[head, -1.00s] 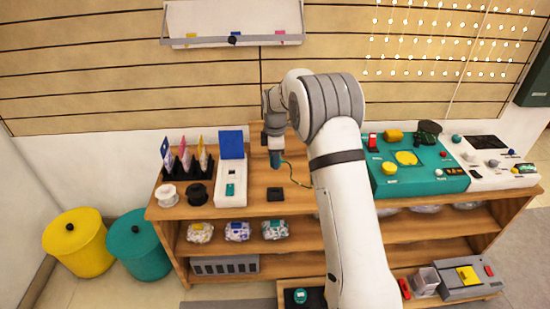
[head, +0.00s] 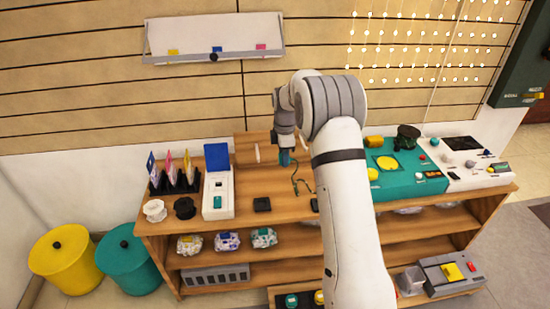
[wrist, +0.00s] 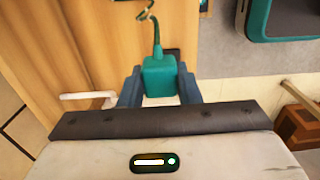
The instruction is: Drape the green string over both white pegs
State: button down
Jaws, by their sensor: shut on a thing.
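My gripper (head: 285,157) is raised above the wooden bench top, in front of an upright wooden board (head: 245,147). In the wrist view its two dark fingers (wrist: 160,92) are closed on a teal block (wrist: 159,74). The green string (wrist: 156,28) runs from the far side of this block. In the head view the string (head: 296,185) hangs loose and bent to the lower right of the gripper. One white peg (head: 258,153) shows left of the gripper; a white peg also shows in the wrist view (wrist: 88,97), apart from the block. I cannot make out a second white peg.
A white box with a blue lid (head: 218,190), spools (head: 185,208) and a card rack (head: 176,183) stand left. A small black block (head: 262,204) lies on the bench. In the wrist view, a tan rod (wrist: 300,89) is at right.

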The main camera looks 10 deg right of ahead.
jog(key=w+d+r+p, duration=0.1)
jog(key=d+r+p, duration=0.2)
jog(key=d, duration=0.5)
jog(key=shift+r+p, duration=0.35)
jog(key=shift+r, duration=0.2)
jog(key=shift+w, duration=0.1)
jog(key=w+d+p, duration=0.5)
jog(key=d+p, duration=0.1)
jog(key=d, duration=0.1)
jog(key=shift+w+d+r, duration=0.25)
jog(key=shift+w+d, duration=0.05)
jog(key=shift+w, duration=0.1)
